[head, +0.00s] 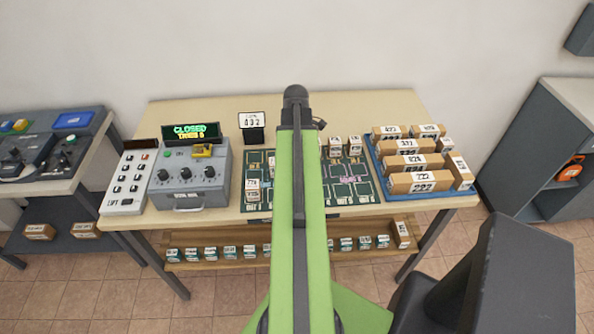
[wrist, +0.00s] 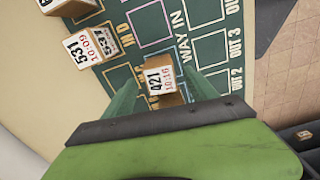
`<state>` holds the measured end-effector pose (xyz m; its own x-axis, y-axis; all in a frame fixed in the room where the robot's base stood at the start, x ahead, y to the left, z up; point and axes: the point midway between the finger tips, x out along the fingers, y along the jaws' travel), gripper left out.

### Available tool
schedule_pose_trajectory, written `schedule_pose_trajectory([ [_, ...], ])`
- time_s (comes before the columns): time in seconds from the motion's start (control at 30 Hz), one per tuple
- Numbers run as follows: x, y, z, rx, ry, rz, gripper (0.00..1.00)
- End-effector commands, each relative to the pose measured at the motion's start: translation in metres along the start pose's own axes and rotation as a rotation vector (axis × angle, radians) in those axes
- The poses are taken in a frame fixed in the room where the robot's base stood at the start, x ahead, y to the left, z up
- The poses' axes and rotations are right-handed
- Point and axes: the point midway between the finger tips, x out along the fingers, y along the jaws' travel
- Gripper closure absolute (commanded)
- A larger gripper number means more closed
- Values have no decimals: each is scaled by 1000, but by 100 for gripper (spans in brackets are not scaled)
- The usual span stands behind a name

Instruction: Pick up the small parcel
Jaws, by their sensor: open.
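In the wrist view, a small brown parcel (wrist: 160,79) with a white label reading 421 and 10:16 sits on the green lined board (wrist: 150,22). My gripper (wrist: 162,77) is open, with one green finger on each side of this parcel. I cannot tell whether either finger touches it. Another small parcel (wrist: 90,48), labelled 531 and 10:09, stands to the left. In the head view, my arm covers the middle of the green board (head: 352,190), and the gripper's fingers are hidden.
Several small parcels stand on the board's back edge. A blue tray (head: 400,194) of larger parcels is at right. A grey control box (head: 190,188) and a white button panel (head: 128,182) are at left. Cubes line the shelf (head: 215,266) below the table.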

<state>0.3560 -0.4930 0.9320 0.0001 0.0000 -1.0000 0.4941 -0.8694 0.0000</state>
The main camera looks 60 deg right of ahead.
Motion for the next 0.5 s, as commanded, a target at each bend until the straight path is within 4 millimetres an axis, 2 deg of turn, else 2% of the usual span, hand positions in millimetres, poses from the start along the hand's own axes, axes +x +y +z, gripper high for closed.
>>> schedule_pose_trajectory([
  [0.03, 17, 0, 0, 0, 0, 0, 34],
  [0.07, 20, 0, 0, 0, 0, 0, 34],
  [0.33, 18, 0, 0, 0, 0, 0, 35],
  [0.5, 18, 0, 0, -1, 0, 0, 57],
])
